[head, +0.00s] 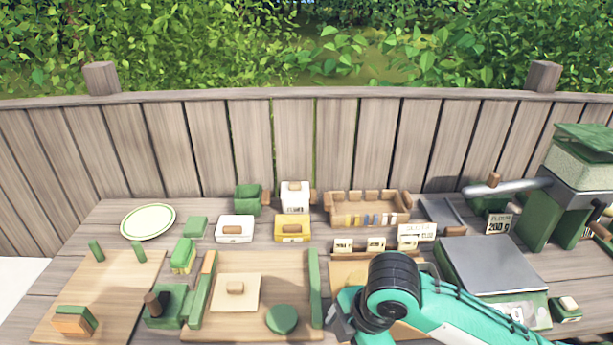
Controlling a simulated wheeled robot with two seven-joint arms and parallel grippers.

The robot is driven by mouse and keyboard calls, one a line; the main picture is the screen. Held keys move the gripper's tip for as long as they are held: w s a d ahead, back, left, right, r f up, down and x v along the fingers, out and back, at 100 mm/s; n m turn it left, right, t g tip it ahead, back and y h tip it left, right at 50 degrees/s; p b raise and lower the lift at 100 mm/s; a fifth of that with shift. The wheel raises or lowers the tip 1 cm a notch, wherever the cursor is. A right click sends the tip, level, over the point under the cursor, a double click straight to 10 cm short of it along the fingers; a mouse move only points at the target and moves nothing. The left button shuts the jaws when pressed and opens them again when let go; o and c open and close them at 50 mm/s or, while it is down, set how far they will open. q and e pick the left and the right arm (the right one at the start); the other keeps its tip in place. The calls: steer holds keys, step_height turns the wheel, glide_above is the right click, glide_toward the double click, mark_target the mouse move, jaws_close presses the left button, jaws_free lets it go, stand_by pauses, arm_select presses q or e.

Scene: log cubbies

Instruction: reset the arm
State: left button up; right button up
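My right arm (450,315), teal with a black joint, comes in from the lower right over the front of the table. Its dark grey end (341,322) is beside the joint, low over the wooden board with the green strips. The fingertips cannot be made out, so I cannot tell whether this gripper is open or shut, or whether it holds anything. My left arm and gripper are not in view.
A scale with a grey plate (487,264) stands right of the arm, and a green machine (577,180) at the far right. A wooden tray (368,206), small boxes and blocks fill the middle. A plate (148,222) lies at the left. A wooden fence (220,140) closes the back.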

steer(key=s+d+f+m+t+h, duration=0.3)
steer(key=s+d+f+m, duration=1.2)
steer(key=m, duration=0.5)
step_height(320, 180, down, 30)
steer(key=w+g, duration=0.1)
steer(key=g, duration=0.1)
steer(key=s+d+f, duration=0.2)
steer(key=s+f, duration=0.7)
steer(key=f, duration=0.1)
steer(key=s+d+f, duration=0.2)
steer(key=s+f, duration=0.8)
steer(key=shift+s+d+f+g, duration=0.15)
steer(key=shift+f+g, duration=0.25)
